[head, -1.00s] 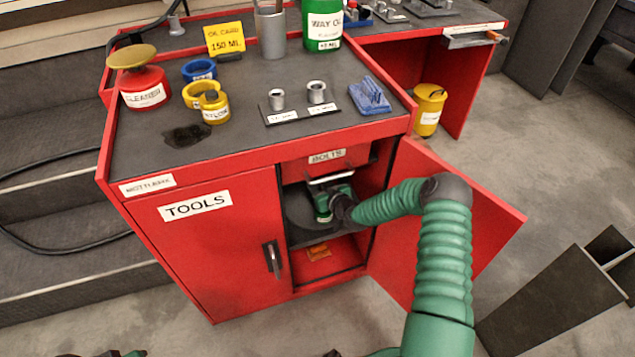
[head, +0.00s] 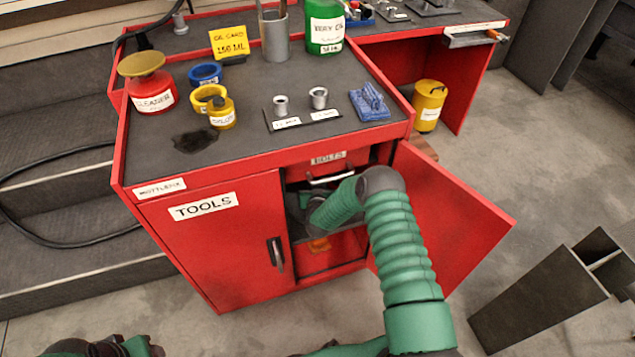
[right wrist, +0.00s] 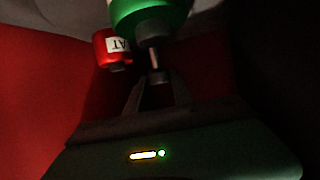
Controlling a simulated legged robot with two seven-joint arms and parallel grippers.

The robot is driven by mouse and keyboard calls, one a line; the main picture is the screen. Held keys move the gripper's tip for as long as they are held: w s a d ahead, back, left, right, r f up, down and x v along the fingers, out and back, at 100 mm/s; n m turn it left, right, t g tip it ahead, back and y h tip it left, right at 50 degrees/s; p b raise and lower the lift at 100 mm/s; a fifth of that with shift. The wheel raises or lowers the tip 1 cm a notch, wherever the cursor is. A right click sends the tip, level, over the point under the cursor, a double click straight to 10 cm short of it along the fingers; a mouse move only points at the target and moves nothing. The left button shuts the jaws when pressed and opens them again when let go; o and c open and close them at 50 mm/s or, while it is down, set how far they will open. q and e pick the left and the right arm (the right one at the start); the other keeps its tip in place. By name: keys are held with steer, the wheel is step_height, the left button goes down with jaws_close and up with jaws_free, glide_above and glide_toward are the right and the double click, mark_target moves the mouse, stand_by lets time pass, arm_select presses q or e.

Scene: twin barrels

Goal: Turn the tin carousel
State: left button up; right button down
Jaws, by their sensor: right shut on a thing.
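The tin carousel (head: 300,232) is a dark round tray inside the open red cabinet, largely hidden behind my right arm in the head view. My right gripper (right wrist: 155,88) reaches into the cabinet. In the right wrist view its dark fingers close on a small dark post with a thin metal stem. A green tin (right wrist: 150,14) stands just beyond the fingertips, cut off at the top. A red tin (right wrist: 114,46) with a white label is to its left. Part of my left arm shows at the bottom left of the head view; its jaws cannot be made out.
The right cabinet door (head: 445,215) stands open beside my arm. The TOOLS door (head: 205,250) is shut. A BOLTS drawer (head: 328,160) sits above the opening. An orange item (head: 319,245) lies low inside. Cans and holders crowd the cabinet top (head: 235,160).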

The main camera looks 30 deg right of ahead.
steer(key=shift+m+g+h, duration=0.3)
steer(key=shift+m, duration=0.2)
stand_by(0.3)
steer(key=c, duration=1.1)
jaws_free()
steer(key=shift+a, duration=0.1)
steer(key=p+v, duration=0.6)
steer(key=v, duration=1)
steer(key=shift+s+a+p, duration=0.25)
steer(key=shift+s+p, duration=0.05)
